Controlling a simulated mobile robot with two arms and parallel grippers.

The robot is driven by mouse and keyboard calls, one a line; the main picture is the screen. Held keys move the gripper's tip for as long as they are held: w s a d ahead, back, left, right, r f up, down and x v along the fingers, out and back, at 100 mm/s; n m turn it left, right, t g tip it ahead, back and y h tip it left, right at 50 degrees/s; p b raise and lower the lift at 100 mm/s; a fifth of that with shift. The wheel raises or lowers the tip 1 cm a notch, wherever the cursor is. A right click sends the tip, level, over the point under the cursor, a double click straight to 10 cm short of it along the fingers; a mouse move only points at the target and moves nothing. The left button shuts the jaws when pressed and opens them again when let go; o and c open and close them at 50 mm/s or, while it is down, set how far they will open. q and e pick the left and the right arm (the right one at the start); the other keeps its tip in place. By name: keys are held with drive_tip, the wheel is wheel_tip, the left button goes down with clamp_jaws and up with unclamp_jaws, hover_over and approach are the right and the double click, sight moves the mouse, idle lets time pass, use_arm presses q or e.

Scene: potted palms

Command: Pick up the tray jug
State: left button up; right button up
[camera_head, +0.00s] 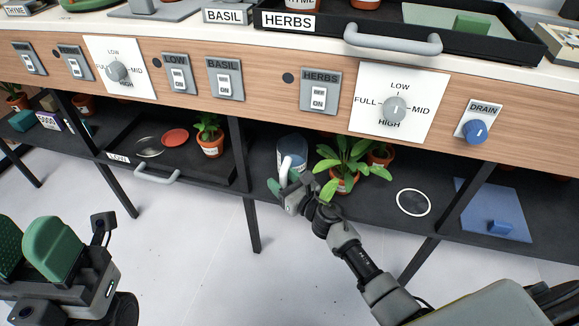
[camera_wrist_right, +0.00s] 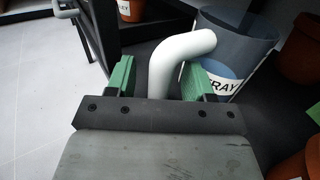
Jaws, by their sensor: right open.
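The tray jug (camera_head: 291,148) is a bluish see-through jug with a white handle, standing on the dark lower shelf. In the right wrist view the jug (camera_wrist_right: 232,40) carries a label partly hidden by a finger, reading "RAY". My right gripper (camera_head: 284,184) is at the front of the jug. In the wrist view its green fingers (camera_wrist_right: 160,78) are apart, with the white handle (camera_wrist_right: 172,62) between them. I cannot tell whether either finger touches it. My left gripper (camera_head: 26,246) is at the lower left, fingers apart and empty, far from the jug.
A leafy potted plant (camera_head: 343,167) stands close to the jug's right. A black tray (camera_head: 172,185) with a red disc lies to the left. The counter front (camera_head: 270,88) with switches and dials overhangs the shelf. A white ring (camera_head: 413,203) lies further right.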

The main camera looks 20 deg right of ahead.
clamp_jaws()
drive_tip(key=shift+r, duration=0.1)
idle(0.3)
